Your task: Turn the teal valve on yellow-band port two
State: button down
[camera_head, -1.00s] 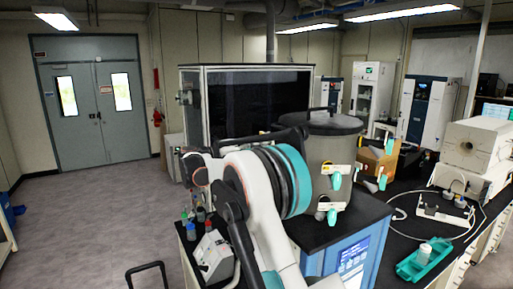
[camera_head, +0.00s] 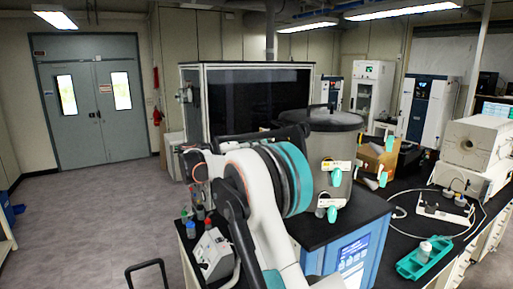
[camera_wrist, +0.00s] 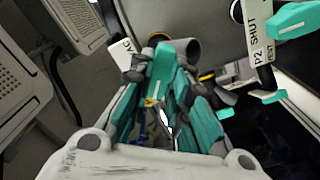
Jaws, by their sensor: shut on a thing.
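In the wrist view my gripper (camera_wrist: 163,88) is shut on a teal valve handle (camera_wrist: 161,62), which stands between its two teal-padded fingers. A grey pipe stub is just beyond the fingertips. The label beside the held handle is partly covered, so I cannot read its port number. Another teal handle (camera_wrist: 282,20) is at the right, apart from the fingers, by a label (camera_wrist: 262,50) reading P2 and SHUT. In the head view my arm hides the gripper and the held valve. Other teal valves (camera_head: 336,177) show on the steel drum (camera_head: 337,145).
The drum stands on a blue-fronted cabinet with a black top (camera_head: 318,232). A dark-windowed enclosure (camera_head: 258,102) is behind my arm. A teal tray (camera_head: 408,266) lies on the right bench. Vented pale panels (camera_wrist: 18,85) are at the left in the wrist view. The floor at left is clear.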

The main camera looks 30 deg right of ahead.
jog(key=m+b, duration=0.4)
jog(key=m, duration=0.6)
jog(key=shift+w+f, duration=0.1)
jog(key=shift+f, duration=0.05)
dwell(0.3)
jog(key=c, duration=1.5)
grip_release()
jog(key=a, duration=1.2)
jog(key=shift+s+b, duration=0.25)
jog(key=shift+b, duration=0.05)
